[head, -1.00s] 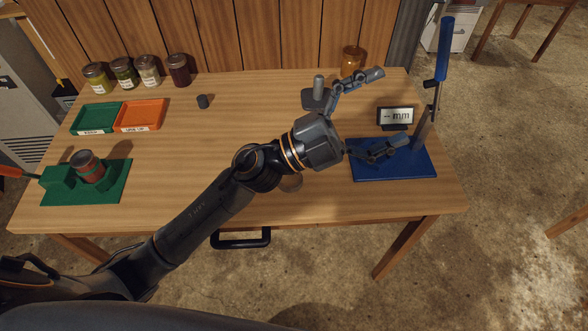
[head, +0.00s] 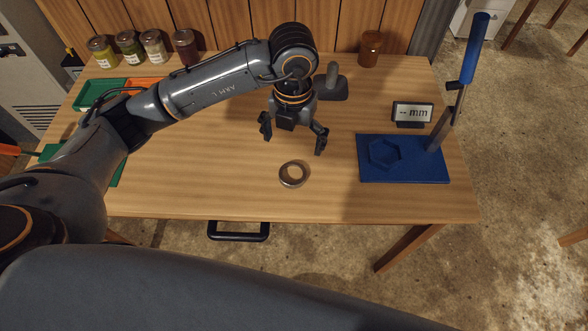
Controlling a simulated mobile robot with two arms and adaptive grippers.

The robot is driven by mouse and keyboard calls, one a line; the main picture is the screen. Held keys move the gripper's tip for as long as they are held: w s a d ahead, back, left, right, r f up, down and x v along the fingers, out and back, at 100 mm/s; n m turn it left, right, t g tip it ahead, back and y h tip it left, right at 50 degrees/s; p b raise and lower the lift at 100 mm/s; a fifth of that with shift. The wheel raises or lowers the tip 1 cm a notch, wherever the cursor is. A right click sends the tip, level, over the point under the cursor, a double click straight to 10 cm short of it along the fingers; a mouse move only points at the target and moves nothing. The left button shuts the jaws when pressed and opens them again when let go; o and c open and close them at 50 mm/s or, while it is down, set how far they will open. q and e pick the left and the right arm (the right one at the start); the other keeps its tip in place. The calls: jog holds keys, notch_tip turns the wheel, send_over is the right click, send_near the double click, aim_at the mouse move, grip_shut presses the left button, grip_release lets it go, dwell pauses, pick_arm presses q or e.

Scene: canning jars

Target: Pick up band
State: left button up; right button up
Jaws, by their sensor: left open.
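The band (head: 283,179) is a metallic ring lying flat on the wooden table, near the front edge and left of the blue base. My left gripper (head: 293,144) is open and empty, with its two fingers pointing down. It is above the table, behind the band and apart from it. My right gripper is not in view.
A blue base (head: 404,172) with a hexagonal recess and a blue-handled lever (head: 475,48) stands at right, with a "-- mm" display (head: 412,112). Several jars (head: 127,47) and an amber jar (head: 370,48) stand at the back. My arm partly covers green (head: 92,92) and orange (head: 147,84) trays.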

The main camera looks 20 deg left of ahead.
pick_arm(q)
send_over(292, 178)
notch_tip(292, 178, down, 7)
jog(key=shift+d+f+p, duration=0.1)
jog(key=shift+d+p, duration=0.05)
jog(key=shift+p, duration=0.3)
jog(key=shift+f+p, duration=0.35)
jog(key=shift+f, duration=0.15)
notch_tip(292, 178, down, 4)
jog(key=shift+r+p, duration=0.2)
jog(key=shift+p, duration=0.35)
jog(key=shift+f, duration=0.4)
jog(key=shift+c, duration=0.5)
jog(key=c, duration=0.8)
